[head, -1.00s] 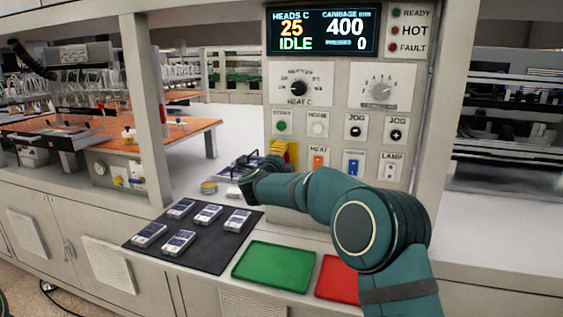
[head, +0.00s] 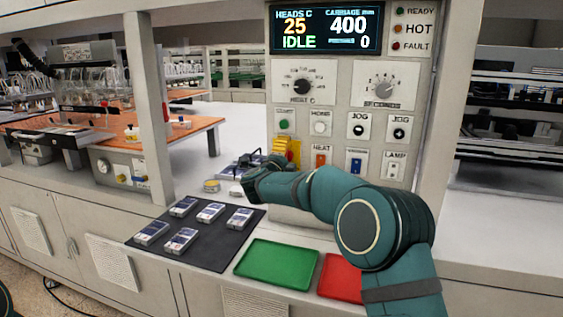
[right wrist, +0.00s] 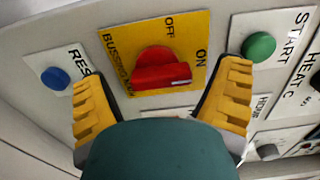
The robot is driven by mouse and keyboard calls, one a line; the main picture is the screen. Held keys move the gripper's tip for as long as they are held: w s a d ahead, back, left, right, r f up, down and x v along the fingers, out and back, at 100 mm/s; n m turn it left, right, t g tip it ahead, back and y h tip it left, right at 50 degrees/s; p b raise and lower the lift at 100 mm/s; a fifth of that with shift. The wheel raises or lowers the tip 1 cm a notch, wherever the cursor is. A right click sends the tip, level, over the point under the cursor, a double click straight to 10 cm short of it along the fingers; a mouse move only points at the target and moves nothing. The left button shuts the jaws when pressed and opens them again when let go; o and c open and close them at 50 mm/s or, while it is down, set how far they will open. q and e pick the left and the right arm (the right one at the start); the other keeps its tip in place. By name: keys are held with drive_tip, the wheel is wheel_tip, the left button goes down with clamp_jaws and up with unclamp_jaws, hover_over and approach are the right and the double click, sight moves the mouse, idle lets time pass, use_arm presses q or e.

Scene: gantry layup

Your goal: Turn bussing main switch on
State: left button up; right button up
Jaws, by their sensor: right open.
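The bussing main switch is a red rotary knob (right wrist: 162,70) on a yellow plate (right wrist: 118,45) marked OFF and ON. In the right wrist view its white-marked end points right, a little below the ON label. My right gripper (right wrist: 162,82) is open, with one yellow finger on each side of the knob. Gaps show between the fingers and the knob, so it is not gripped. My left gripper is not in view.
The green START button (right wrist: 258,46) lies close beside one finger and a blue button (right wrist: 55,78) close beside the other. The display (head: 326,28) reads IDLE. Below are a dark mat (head: 200,255) with several devices, a green tray (head: 277,264) and a red tray (head: 338,277).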

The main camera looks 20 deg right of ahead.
drive_tip(key=v, duration=1.2)
